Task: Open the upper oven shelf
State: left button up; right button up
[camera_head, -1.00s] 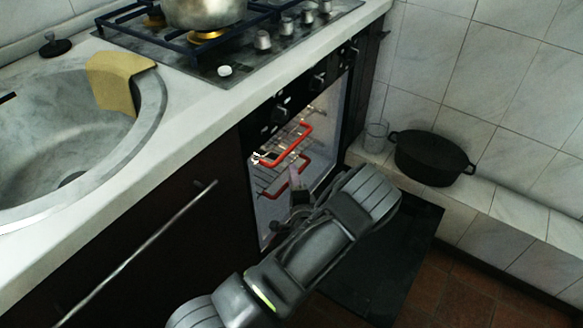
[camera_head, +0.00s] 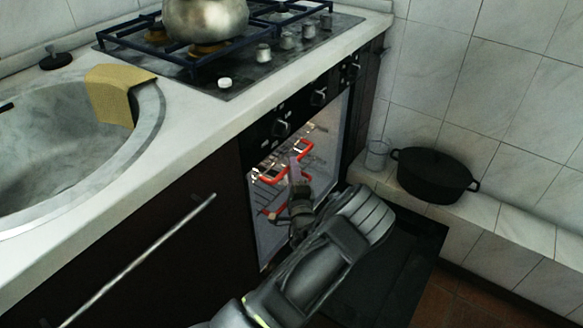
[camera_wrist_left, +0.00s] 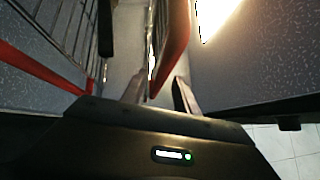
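The oven (camera_head: 352,120) stands open with its dark door (camera_head: 400,262) folded down. Inside, the upper shelf (camera_head: 304,147) is a wire rack with a red front edge, partly hidden by my gripper. The lower shelf (camera_head: 272,212) has a similar red edge. My left gripper (camera_head: 296,168) reaches into the oven at the upper shelf's front edge. In the left wrist view, its two fingers (camera_wrist_left: 160,92) are apart, with the upper shelf's red edge (camera_wrist_left: 172,48) just ahead and between them. I cannot tell whether they touch it. My right gripper is not in view.
A metal pot (camera_head: 205,18) stands on the hob above the oven. A black pot (camera_head: 432,176) and a glass (camera_head: 377,155) stand on the tiled ledge at right. The oven's side walls leave little room around my gripper.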

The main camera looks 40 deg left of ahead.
pick_arm(q)
jog(key=shift+x, duration=1.05)
jog(key=shift+c, duration=0.3)
grip_shut()
dwell(0.3)
